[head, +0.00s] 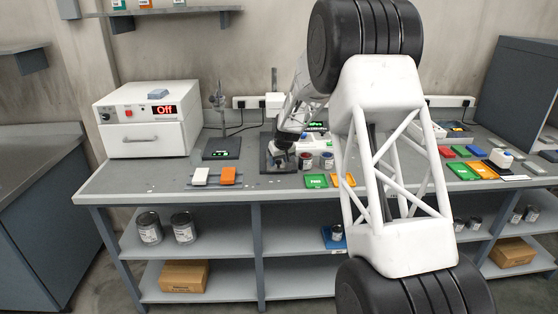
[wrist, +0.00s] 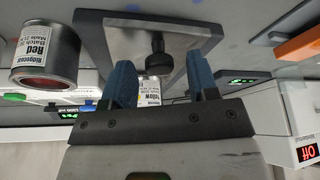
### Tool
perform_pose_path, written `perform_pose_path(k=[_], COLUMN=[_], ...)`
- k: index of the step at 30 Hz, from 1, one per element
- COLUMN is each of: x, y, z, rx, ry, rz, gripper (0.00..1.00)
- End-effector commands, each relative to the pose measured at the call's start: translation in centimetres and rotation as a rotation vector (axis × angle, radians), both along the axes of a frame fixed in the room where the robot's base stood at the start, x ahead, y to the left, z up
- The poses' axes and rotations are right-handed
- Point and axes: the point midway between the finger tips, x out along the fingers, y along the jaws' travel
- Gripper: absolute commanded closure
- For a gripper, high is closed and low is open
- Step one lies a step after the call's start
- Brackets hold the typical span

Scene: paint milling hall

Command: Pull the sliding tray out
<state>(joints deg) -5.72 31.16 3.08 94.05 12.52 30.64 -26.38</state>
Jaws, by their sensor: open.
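A white box (head: 112,98) with a red "Off" display stands at the back left of the bench. Its lower front is a drawer-like panel (head: 143,140) with a small handle, and it looks closed. My gripper (head: 281,154) is well to the right of it, low over a dark plate (head: 264,166). In the wrist view my gripper (wrist: 160,68) is open and empty. Beyond its blue fingers a black knob (wrist: 158,62) stands at a grey, dark-edged plate (wrist: 103,33), apart from the fingers. I cannot tell which part is the sliding tray.
A red-labelled can (wrist: 45,58) is close beside my gripper in the wrist view. A stand (head: 220,148) with a green display is between the box and my gripper. White (head: 200,176) and orange (head: 229,176) blocks lie near the front edge. My arm hides part of the bench.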

Motion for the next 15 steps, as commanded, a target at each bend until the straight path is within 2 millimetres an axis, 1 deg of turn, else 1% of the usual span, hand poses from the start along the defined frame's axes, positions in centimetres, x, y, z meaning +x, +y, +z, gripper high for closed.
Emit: perform_pose_path(k=[8,15], x=[-0.3,-1.1], y=[-0.2,-0.5], z=[0.9,3.0], rx=[0.000,0.000], ry=[0.000,-0.002], rz=[0.000,0.000], gripper=[0.46,0.46])
